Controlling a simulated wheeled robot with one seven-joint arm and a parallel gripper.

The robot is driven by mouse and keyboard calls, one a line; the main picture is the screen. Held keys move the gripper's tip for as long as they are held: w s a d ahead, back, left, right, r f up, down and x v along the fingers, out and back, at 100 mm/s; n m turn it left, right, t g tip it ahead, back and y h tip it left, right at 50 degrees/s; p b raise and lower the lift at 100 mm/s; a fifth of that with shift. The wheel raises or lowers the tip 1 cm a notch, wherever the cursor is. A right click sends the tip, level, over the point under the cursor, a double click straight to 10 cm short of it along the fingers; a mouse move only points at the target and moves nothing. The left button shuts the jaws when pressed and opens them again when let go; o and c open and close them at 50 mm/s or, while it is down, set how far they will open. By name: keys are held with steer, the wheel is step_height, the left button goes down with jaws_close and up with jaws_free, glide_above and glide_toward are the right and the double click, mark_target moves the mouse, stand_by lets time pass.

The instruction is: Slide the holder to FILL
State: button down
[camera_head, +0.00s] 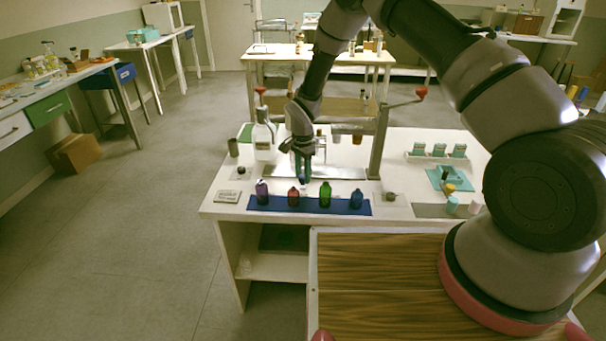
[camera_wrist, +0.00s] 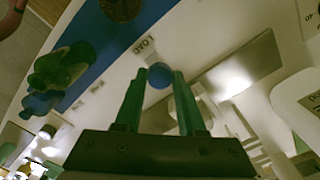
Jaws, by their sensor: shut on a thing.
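My gripper (camera_head: 304,178) reaches down at the middle of the white bench, just behind the row of bottles. In the wrist view its two green fingers (camera_wrist: 160,88) are closed on a round blue knob (camera_wrist: 159,76), which I take to be the holder's handle. The rest of the holder is hidden or cannot be made out. The knob is beside a label reading LOAD (camera_wrist: 143,46). Other small labels (camera_wrist: 96,87) lie farther left in the wrist view, too small to read. A shiny metal plate (camera_head: 343,173) lies under the station.
Purple (camera_head: 262,193), red (camera_head: 293,197), green (camera_head: 325,195) and blue (camera_head: 356,199) bottles stand on a blue mat (camera_head: 311,208) in front. A post with a red-knobbed lever (camera_head: 421,93) stands right of my gripper.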

steer(key=a, duration=1.1)
steer(key=shift+w+a, duration=0.2)
steer(key=shift+w, duration=0.05)
steer(key=shift+r, duration=0.1)
steer(key=c, duration=0.5)
jaws_free()
steer(key=shift+a, duration=0.1)
step_height(320, 180, up, 11)
